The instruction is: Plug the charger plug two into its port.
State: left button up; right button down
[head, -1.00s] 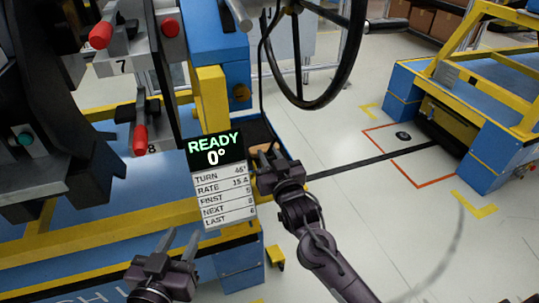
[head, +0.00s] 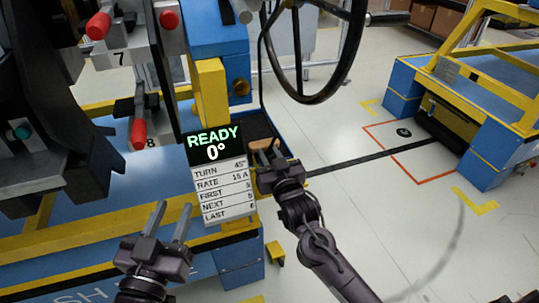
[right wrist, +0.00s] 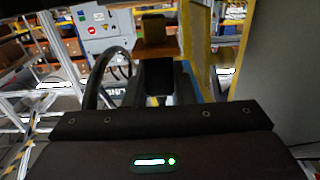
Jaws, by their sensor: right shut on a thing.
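My right gripper (head: 264,157) is at the dark tray beside the sign, with its fingers around a small tan-brown block (head: 262,144). In the right wrist view, the dark fingers (right wrist: 155,78) are close together below a brown block (right wrist: 154,30). I cannot tell whether this block is charger plug two. My left gripper (head: 171,224) is open and empty at the lower left, with its two fingers apart and pointing up, in front of the blue bench. No port is clearly recognizable, and no number on a plug is readable.
A sign reading READY 0° (head: 215,143) stands between my grippers. A black steering wheel (head: 345,60) hangs above right. Red-knobbed clamps marked 7 (head: 122,60) and 8 (head: 150,143) are at the left. A blue-yellow cart (head: 470,120) stands right.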

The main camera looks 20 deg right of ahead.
dwell(0.4)
jog(key=shift+p, duration=0.45)
jog(key=shift+p, duration=0.45)
dwell(0.9)
jog(key=shift+r+p, duration=0.1)
jog(key=shift+p, duration=0.2)
jog(key=shift+f+b, duration=0.6)
jog(key=shift+f, duration=1.05)
jog(key=c, duration=1.1)
grip_release()
jog(key=shift+s+a, duration=0.1)
